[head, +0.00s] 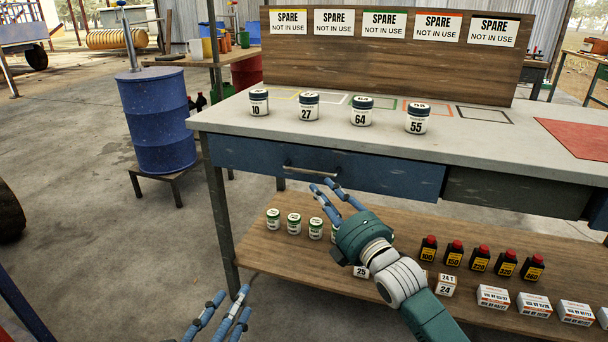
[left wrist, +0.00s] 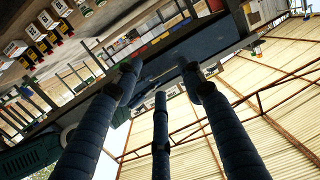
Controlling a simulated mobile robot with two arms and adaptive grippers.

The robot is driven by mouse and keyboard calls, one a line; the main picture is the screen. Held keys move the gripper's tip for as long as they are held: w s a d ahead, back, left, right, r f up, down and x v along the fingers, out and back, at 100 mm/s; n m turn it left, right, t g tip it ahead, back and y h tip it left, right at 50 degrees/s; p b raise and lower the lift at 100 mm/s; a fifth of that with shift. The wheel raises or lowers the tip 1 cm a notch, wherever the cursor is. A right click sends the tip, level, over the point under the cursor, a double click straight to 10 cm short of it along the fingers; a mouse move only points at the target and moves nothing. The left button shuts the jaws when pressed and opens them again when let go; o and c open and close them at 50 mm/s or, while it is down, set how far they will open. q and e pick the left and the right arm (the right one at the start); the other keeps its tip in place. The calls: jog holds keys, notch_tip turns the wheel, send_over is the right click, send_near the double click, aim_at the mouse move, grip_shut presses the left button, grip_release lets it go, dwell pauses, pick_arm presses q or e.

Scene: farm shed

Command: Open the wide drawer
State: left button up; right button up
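The wide drawer (head: 400,176) has a blue front under the grey worktop and looks shut. Its metal bar handle (head: 311,171) is near the left-middle of the front. My right gripper (head: 321,185) is just below and in front of the handle, its blue fingers spread and empty. Whether a fingertip touches the handle I cannot tell. My left gripper (head: 231,296) is low in the foreground, left of my right one and away from the drawer. In the left wrist view its three fingers (left wrist: 160,85) are apart with nothing between them.
Several lidded jars (head: 361,111) stand on the worktop (head: 470,140) above the drawer. The lower shelf (head: 275,253) holds jars, dark bottles (head: 480,260) and white boxes (head: 493,297). A blue barrel (head: 158,120) on a stand is at the left. The concrete floor (head: 110,250) there is open.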

aim_at(307, 171)
jog(key=b+x, duration=0.1)
jog(key=x, duration=0.4)
jog(key=shift+w+a+b, duration=0.2)
jog(key=shift+w+b, duration=0.1)
jog(key=b+x, duration=0.1)
jog(key=x, duration=0.3)
pick_arm(q)
jog(key=s+d+r+t+h, duration=0.1)
jog(key=r+t, duration=0.6)
jog(key=r, duration=0.8)
jog(key=shift+s+r+t+h, duration=0.35)
jog(key=shift+s+h, duration=0.45)
jog(key=shift+s, duration=0.5)
pick_arm(e)
jog(key=shift+w, duration=0.2)
pick_arm(q)
jog(key=shift+f, duration=0.1)
pick_arm(e)
jog(key=shift+c, duration=0.3)
grip_shut()
